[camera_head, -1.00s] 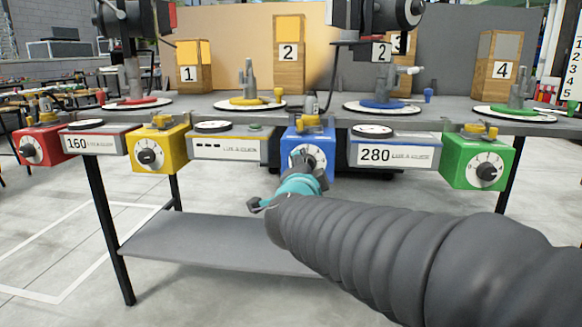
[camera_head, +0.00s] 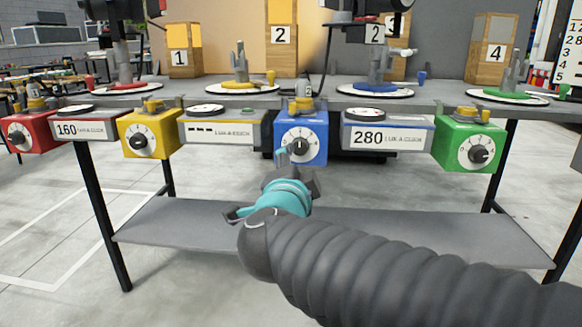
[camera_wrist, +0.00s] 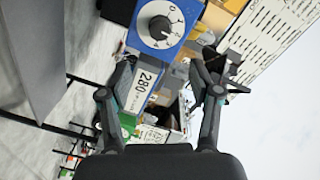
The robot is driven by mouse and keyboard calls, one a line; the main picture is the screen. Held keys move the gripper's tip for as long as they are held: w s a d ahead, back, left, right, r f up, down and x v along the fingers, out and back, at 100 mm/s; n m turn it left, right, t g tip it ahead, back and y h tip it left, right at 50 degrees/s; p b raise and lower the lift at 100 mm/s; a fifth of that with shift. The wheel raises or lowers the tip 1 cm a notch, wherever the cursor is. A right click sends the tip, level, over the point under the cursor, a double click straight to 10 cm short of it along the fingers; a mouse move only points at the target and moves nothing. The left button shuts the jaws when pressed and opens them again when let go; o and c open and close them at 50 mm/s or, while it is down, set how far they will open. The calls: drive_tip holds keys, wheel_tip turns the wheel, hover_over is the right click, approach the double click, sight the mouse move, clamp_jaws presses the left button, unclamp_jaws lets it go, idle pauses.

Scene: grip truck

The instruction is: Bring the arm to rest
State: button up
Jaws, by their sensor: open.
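My arm reaches up from the lower right in the head view and ends in my gripper (camera_head: 268,182), with a teal band. The gripper is in front of and below the blue dial box (camera_head: 315,158) at the table's front edge. In the wrist view my gripper (camera_wrist: 160,78) has its two fingers spread wide with nothing between them. The blue box also shows in the wrist view (camera_wrist: 147,38), past the fingertips and apart from them.
The table (camera_head: 200,228) has a lower shelf and dark legs. Red (camera_head: 33,130), yellow (camera_head: 147,133) and green (camera_head: 468,148) dial boxes line its front edge, with displays between, including one reading 280 (camera_head: 387,138). Cactus-like pieces stand on white discs. The floor in front is open.

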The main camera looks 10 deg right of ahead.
drive_tip(key=a+f+n+g+y, duration=0.1)
drive_tip(key=a+f+n+y, duration=0.3)
drive_tip(key=a+n+y, duration=0.65)
drive_tip(key=s+a+f+n+g+y+p, duration=0.1)
drive_tip(key=s+a+f+n+g+p, duration=0.1)
drive_tip(key=s+a+f+n+g, duration=0.3)
drive_tip(key=s+d+f+n+g+h+p, duration=0.3)
drive_tip(key=s+d+f+g+p, duration=0.15)
drive_tip(key=s+d, duration=0.55)
drive_tip(key=s+d+r+m+h+p, duration=0.2)
drive_tip(key=s+d+r+h+p, duration=0.1)
drive_tip(key=d, duration=0.6)
drive_tip(key=shift+s+r+p, duration=0.45)
drive_tip(key=shift+s+p, duration=0.05)
drive_tip(key=shift+p, duration=0.05)
drive_tip(key=shift+d+g, duration=0.15)
drive_tip(key=shift+g, duration=0.1)
